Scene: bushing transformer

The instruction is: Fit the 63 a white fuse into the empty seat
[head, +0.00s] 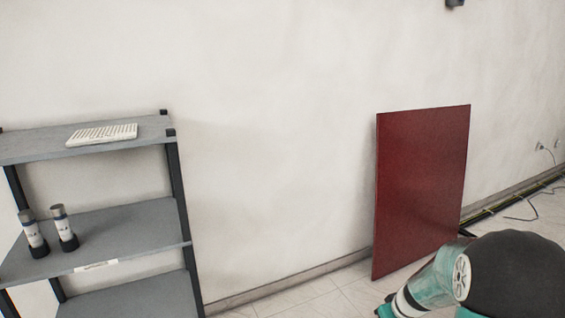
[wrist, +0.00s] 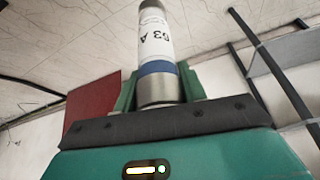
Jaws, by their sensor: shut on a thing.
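The 63 A white fuse (wrist: 156,40) is in my gripper (wrist: 157,88) in the wrist view. It is a white cylinder with "63 A" printed on it, a blue band and a metal end cap between the green fingers. In the head view my arm shows at the lower right, and the gripper and fuse are not clearly seen there. The empty seat is in neither view.
A grey shelf rack (head: 95,226) stands at the left of the head view. Two white cylinders with dark ends, a left one (head: 33,232) and a right one (head: 64,228), stand on its middle shelf. A white keyboard-like object (head: 102,134) lies on top. A red panel (head: 420,190) leans against the wall.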

